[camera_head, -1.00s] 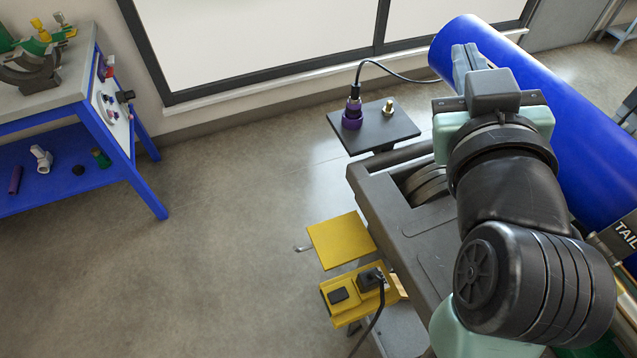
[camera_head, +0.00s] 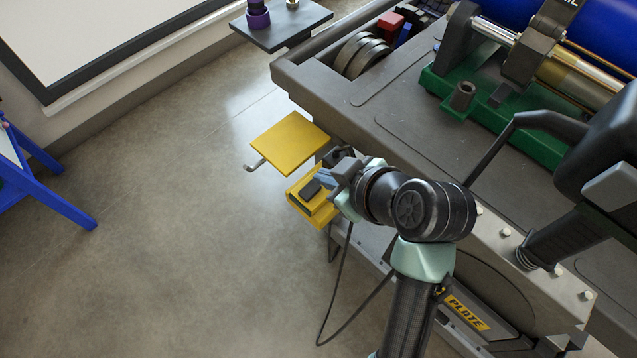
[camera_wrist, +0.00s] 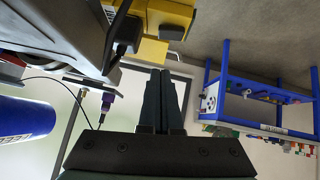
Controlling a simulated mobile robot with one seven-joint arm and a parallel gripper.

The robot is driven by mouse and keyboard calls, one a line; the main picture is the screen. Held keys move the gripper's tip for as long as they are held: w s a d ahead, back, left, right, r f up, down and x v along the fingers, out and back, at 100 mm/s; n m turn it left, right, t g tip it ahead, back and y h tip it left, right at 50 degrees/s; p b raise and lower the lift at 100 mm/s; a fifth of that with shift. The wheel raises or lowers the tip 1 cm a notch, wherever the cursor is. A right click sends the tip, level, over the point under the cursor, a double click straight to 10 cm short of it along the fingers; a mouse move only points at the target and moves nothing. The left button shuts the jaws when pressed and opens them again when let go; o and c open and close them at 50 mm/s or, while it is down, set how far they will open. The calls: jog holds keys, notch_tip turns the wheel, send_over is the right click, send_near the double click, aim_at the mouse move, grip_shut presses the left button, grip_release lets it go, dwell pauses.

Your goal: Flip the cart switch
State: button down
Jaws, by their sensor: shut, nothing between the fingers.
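A yellow switch box (camera_head: 323,217) is mounted on the side of the grey cart (camera_head: 390,120), with a flat yellow lid (camera_head: 290,141) standing open beside it. A small black rectangular part (camera_head: 311,188), seemingly the switch, sits on the box face. My gripper (camera_head: 337,180) is at the right end of the box, very close to the black part; I cannot tell whether it touches. In the wrist view my gripper (camera_wrist: 162,76) has its fingers together and empty, with the yellow box (camera_wrist: 160,14) beyond the tips, at the top. The fingers and wrist hide part of the box.
A black cable (camera_head: 340,290) hangs below the box. A small dark shelf (camera_head: 283,28) with a purple fitting (camera_head: 258,15) sticks out from the cart. A blue bench (camera_head: 45,195) stands at the left, also in the wrist view (camera_wrist: 260,86). The floor between is clear.

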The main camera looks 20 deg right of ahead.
aim_at(310, 180)
jog(key=x, duration=0.4)
jog(key=shift+s, duration=0.1)
jog(key=f, duration=0.1)
jog(key=f+b, duration=0.1)
jog(key=shift+d+f, duration=0.25)
jog(key=shift+f, duration=0.6)
jog(key=shift+d, duration=0.1)
